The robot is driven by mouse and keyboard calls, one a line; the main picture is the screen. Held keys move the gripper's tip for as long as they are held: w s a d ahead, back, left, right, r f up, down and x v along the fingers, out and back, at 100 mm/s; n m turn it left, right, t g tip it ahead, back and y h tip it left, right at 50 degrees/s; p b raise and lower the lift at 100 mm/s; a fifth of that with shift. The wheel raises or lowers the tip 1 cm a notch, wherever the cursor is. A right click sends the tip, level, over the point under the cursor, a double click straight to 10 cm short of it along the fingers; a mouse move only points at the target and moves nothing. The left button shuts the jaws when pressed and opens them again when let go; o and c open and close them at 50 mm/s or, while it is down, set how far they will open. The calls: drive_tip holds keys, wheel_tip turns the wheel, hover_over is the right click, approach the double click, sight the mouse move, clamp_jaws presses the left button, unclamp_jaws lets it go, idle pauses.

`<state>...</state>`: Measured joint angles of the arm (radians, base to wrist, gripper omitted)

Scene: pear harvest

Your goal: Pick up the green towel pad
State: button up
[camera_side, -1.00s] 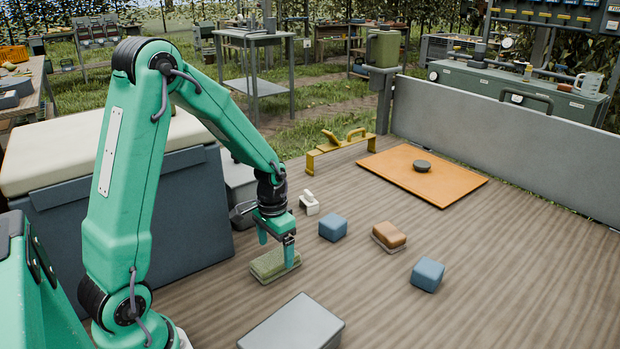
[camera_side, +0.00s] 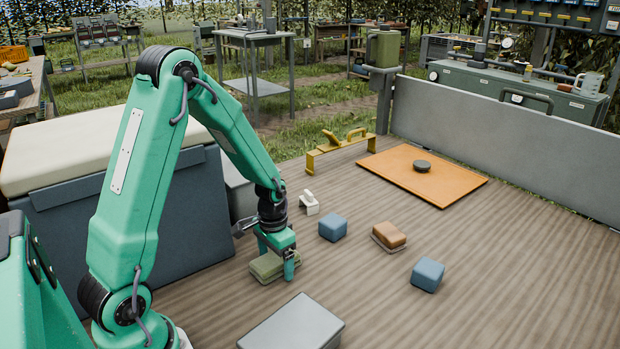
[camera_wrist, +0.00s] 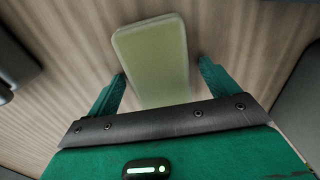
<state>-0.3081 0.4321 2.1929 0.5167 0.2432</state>
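The green towel pad (camera_side: 266,267) lies flat on the wooden deck, just right of the dark chest in the side view. My gripper (camera_side: 277,265) is low over it, with one finger at the pad's right side near the deck. In the wrist view the pad (camera_wrist: 153,58) extends between the two green fingers of my gripper (camera_wrist: 163,83). The fingers are apart, with a narrow gap showing on each side of the pad. The pad's near end is hidden behind the gripper body.
A grey box (camera_side: 292,325) lies in front of the pad. A blue block (camera_side: 333,228), a brown sponge-like block (camera_side: 389,235), another blue block (camera_side: 427,274) and a white clip-like item (camera_side: 309,203) stand to the right. The dark chest (camera_side: 125,225) stands close on the left.

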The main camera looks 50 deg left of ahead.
sight(276, 257)
drive_tip(key=c, duration=1)
drive_tip(key=shift+o, duration=0.2)
drive_tip(key=shift+r, duration=0.2)
drive_tip(key=shift+r, duration=0.9)
wheel_tip(276, 257, up, 2)
drive_tip(key=shift+r, duration=0.15)
drive_tip(key=s+d+r, duration=0.2)
drive_tip(key=d+r, duration=0.4)
drive_tip(key=d, duration=0.5)
drive_tip(key=shift+s+d+r, duration=0.2)
drive_tip(key=shift+s+r, duration=0.1)
drive_tip(key=shift+s, duration=0.05)
